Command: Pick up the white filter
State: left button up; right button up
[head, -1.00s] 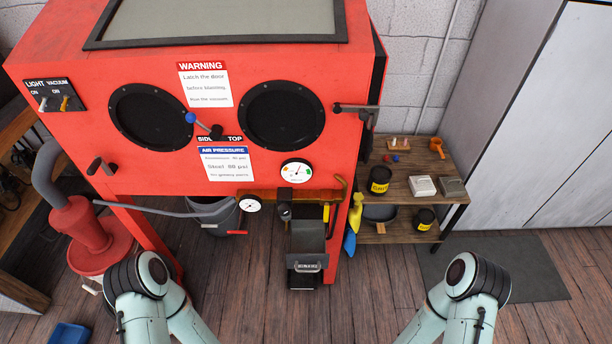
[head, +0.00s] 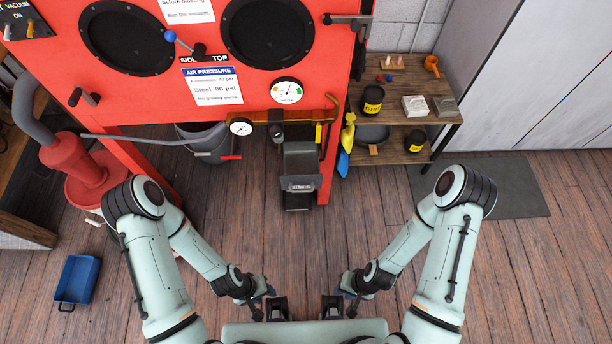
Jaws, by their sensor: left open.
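A white block (head: 415,106), which looks like the white filter, lies on the top board of the wooden shelf (head: 390,133) at the right. A similar grey block (head: 445,106) lies just to its right. My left gripper (head: 277,309) is at the bottom middle of the head view, low in front of my body, open and empty. My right gripper (head: 332,307) is close beside it on the right; whether its jaws are apart is too small to tell. Both grippers are far from the shelf.
A red blasting cabinet (head: 250,98) fills the upper left. A black can (head: 372,99) and an orange item (head: 431,66) share the shelf top. A blue tray (head: 78,280) lies on the floor at left. The wooden floor before the shelf is clear, with a dark mat (head: 515,190).

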aim_at(414, 106)
jog(key=i+l+u, duration=0.15)
jog(key=l, duration=0.3)
jog(key=i+l+u, duration=0.2)
jog(key=l, duration=0.25)
jog(key=i+l+u, duration=0.15)
jog(key=l, duration=0.3)
jog(key=l+u, duration=0.15)
jog(key=l, duration=0.3)
jog(key=i+l+u, duration=0.15)
jog(key=l, duration=0.35)
